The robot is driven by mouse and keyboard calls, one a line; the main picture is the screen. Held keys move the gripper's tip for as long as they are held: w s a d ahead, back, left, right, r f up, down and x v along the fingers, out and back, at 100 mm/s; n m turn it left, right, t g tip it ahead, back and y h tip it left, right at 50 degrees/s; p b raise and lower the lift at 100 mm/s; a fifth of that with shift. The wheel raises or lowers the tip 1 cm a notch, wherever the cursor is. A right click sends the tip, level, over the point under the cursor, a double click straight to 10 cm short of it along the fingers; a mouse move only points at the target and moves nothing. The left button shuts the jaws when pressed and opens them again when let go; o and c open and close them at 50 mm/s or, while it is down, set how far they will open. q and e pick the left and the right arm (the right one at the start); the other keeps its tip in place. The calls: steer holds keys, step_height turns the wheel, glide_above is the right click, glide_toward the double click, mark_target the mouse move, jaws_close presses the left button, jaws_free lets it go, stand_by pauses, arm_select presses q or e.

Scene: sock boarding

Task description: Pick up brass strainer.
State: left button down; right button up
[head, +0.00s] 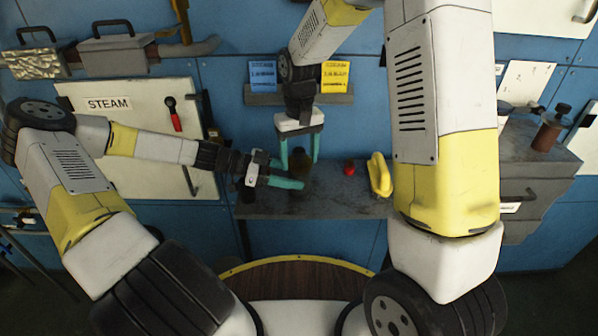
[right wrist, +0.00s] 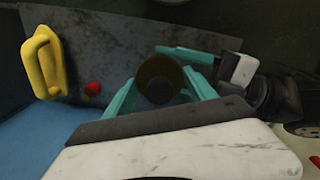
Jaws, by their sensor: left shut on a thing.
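A dark brown, round-bodied thing, which looks to be the brass strainer (head: 301,163), is upright at the grey shelf; its round top shows in the right wrist view (right wrist: 160,75). My left gripper (head: 290,174) reaches in from the left with teal fingers shut on it. My right gripper (head: 300,158) points down from above, its fingers spread on either side of the brown thing. In the right wrist view the right fingers flank it, with what looks like slight gaps. Its lower part is partly hidden by my left fingers.
On the grey shelf (head: 335,203), a red knob (head: 349,168) and a yellow handle (head: 380,175) are to the right. Blue and yellow cards (head: 335,77) stand behind on a ledge. A brown bottle (head: 553,128) is on the right-hand cabinet. A STEAM panel (head: 115,104) is at left.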

jaws_close()
steer(key=shift+r, duration=0.1)
step_height(320, 180, up, 18)
stand_by(0.5)
arm_select(q)
steer(key=shift+c, duration=2.4)
jaws_free()
